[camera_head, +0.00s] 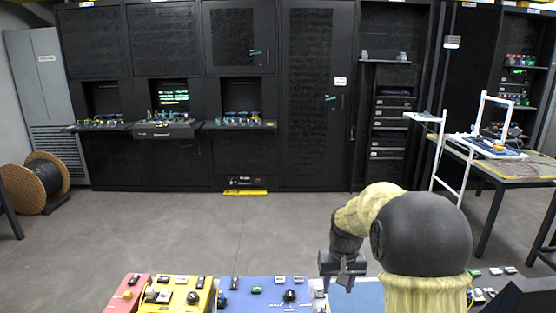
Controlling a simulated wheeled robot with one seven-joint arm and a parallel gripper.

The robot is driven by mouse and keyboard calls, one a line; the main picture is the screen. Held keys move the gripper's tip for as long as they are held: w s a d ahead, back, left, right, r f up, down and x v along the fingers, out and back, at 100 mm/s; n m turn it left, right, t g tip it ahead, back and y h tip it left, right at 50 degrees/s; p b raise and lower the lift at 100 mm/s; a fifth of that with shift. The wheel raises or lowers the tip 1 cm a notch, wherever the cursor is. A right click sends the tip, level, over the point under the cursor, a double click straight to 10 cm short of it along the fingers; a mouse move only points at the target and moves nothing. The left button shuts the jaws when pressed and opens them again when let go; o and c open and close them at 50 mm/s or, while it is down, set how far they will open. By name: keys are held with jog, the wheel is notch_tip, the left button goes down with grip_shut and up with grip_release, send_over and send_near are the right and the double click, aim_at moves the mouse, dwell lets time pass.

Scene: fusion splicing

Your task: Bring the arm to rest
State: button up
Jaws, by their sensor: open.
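My gripper (343,284) is dark grey and hangs down at the bottom centre-right of the head camera view, at the end of my yellow and black arm. It is open and nothing shows between its fingers.
A yellow panel (172,294) and a red panel (127,295) with knobs and switches lie at the bottom left. A table (522,178) with a white frame stands at the right. A cable spool (35,184) is at the far left. The grey floor (190,228) between is clear.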

jog(key=s+r+t+p, duration=0.1)
jog(key=s+p, duration=0.2)
jog(key=s, duration=1.7)
jog(key=shift+s+t, duration=0.2)
jog(key=shift+t, duration=0.1)
jog(key=o, duration=1.3)
jog(key=shift+w, duration=0.1)
jog(key=shift+c, duration=0.2)
jog(key=w+d+r+y+p, duration=0.2)
jog(key=d+r+p, duration=0.4)
jog(key=p, duration=0.8)
jog(key=w+d+r+y+p, duration=0.2)
jog(key=d+r+p, duration=0.4)
jog(key=d+p, duration=0.7)
jog(key=shift+d+p, duration=0.25)
jog(key=shift+p, duration=0.2)
jog(key=b+x, duration=0.8)
jog(key=x, duration=0.2)
jog(key=shift+b, duration=0.4)
